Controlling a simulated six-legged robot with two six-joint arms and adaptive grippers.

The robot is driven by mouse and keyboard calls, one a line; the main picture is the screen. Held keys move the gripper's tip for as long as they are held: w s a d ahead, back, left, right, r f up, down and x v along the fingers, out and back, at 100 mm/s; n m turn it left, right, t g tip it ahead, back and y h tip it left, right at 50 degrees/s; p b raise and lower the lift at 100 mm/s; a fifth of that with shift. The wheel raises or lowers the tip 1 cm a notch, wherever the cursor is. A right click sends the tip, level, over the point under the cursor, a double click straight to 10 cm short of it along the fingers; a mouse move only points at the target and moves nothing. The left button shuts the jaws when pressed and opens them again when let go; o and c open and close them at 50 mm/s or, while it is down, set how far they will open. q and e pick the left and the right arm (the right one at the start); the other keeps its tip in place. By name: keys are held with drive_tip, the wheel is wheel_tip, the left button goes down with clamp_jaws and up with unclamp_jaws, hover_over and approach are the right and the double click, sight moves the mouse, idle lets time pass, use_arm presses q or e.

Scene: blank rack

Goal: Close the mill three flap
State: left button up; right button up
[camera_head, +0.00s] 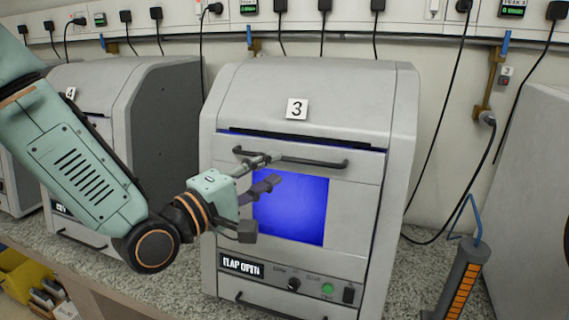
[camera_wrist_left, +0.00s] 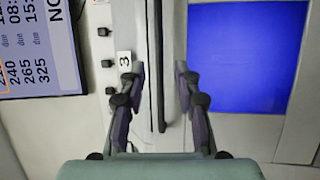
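Mill three (camera_head: 310,95) is the grey cabinet with the "3" label (camera_head: 297,109), also seen in the left wrist view (camera_wrist_left: 124,61). Its front flap (camera_head: 352,205) has a blue window (camera_head: 300,208) and a dark bar handle (camera_head: 318,162). A dark gap shows along the flap's top edge. The mill's display (camera_head: 242,266) reads "FLAP OPEN". My left gripper (camera_head: 271,172) is at the handle's left part. In the left wrist view its fingers (camera_wrist_left: 159,72) are apart, with the dark bar (camera_wrist_left: 160,50) between them in the picture. Contact cannot be told. My right gripper is not in view.
Another mill labelled 4 (camera_head: 90,90) stands at left, and a grey cabinet (camera_head: 535,190) at right. An orange-and-grey tool (camera_head: 465,280) with a blue hook is at lower right. Cables hang along the back wall. A yellow bin (camera_head: 25,275) sits at lower left.

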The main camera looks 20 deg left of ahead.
sight(286, 160)
use_arm(q)
drive_tip(key=x, duration=0.2)
drive_tip(key=shift+w+a, duration=0.1)
drive_tip(key=shift+w, duration=0.35)
drive_tip(key=shift+w+d+r, duration=0.1)
drive_tip(key=shift+w+d, duration=0.55)
drive_tip(key=shift+w, duration=0.05)
drive_tip(key=shift+s+a, duration=0.1)
drive_tip(key=shift+a, duration=0.2)
drive_tip(key=shift+c, duration=0.2)
drive_tip(key=shift+d, duration=0.2)
clamp_jaws()
